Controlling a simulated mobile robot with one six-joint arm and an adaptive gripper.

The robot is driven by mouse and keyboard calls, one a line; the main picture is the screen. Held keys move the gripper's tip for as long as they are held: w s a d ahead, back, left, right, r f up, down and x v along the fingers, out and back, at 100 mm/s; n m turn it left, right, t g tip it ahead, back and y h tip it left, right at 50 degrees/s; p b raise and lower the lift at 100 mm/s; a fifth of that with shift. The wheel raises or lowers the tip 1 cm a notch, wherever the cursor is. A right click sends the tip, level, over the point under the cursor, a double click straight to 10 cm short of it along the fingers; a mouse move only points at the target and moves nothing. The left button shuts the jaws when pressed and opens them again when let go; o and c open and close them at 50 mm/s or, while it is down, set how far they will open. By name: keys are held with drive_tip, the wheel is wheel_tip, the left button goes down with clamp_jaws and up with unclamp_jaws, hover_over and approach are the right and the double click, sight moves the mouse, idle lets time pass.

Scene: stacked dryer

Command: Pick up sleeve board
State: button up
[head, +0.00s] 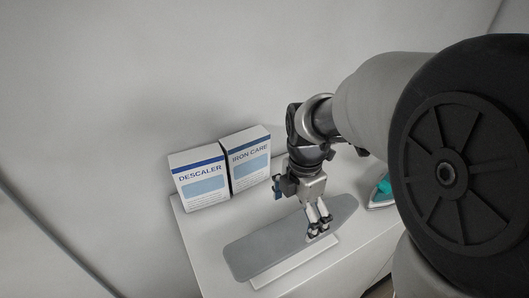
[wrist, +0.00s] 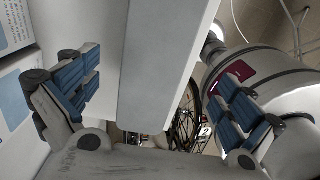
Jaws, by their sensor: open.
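The sleeve board (head: 270,245) is a long grey padded board with rounded ends. It lies on a white support on top of a white surface in the head view. In the wrist view the grey board (wrist: 165,65) runs down the middle, between the two blue-padded fingers. My gripper (head: 319,229) is over the right half of the board, pointing down. It also shows in the wrist view (wrist: 160,95) with its fingers spread wide. I see no finger pressed on the board; the exact height above it is unclear.
A descaler box (head: 200,182) and an iron care box (head: 247,162) stand behind the board to the left. A teal and white iron (head: 383,191) sits at the right, partly hidden by my arm. The white top (head: 205,232) is bare at the front left.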

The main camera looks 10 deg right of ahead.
sight(290, 232)
wheel_tip(290, 232, down, 5)
drive_tip(key=shift+r, duration=0.2)
drive_tip(key=shift+a+f, duration=0.2)
drive_tip(key=shift+f, duration=0.7)
drive_tip(key=shift+a+f, duration=0.2)
drive_tip(key=shift+f, duration=0.65)
drive_tip(key=shift+a+f, duration=0.2)
drive_tip(key=shift+f, duration=0.7)
drive_tip(key=shift+c, duration=0.4)
drive_tip(key=c, duration=1.2)
drive_tip(key=shift+c, duration=0.3)
drive_tip(key=shift+w+r, duration=0.1)
drive_tip(key=shift+r, duration=0.05)
